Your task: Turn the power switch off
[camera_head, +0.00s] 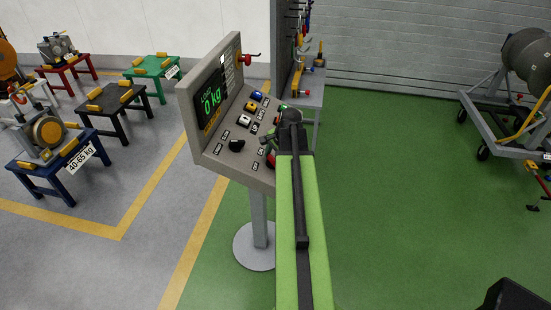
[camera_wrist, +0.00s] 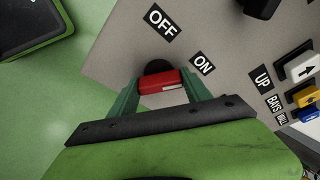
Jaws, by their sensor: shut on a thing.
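The power switch has a red handle (camera_wrist: 162,82) on a dark round base, on the grey control panel (camera_wrist: 110,45). The OFF label (camera_wrist: 160,20) and ON label (camera_wrist: 202,63) are beside it; the handle lies nearer the ON label in the wrist view. My gripper (camera_wrist: 160,88) is shut on the red handle, with one green finger at each end of it. In the head view my arm hides most of the switch, and only a bit of red shows at my gripper. I cannot tell the exact switch angle.
The control console (camera_head: 229,158) stands on a post and shows "0 kg" on its display (camera_head: 210,100). A black knob (camera_head: 237,145) and several buttons are close to the switch.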

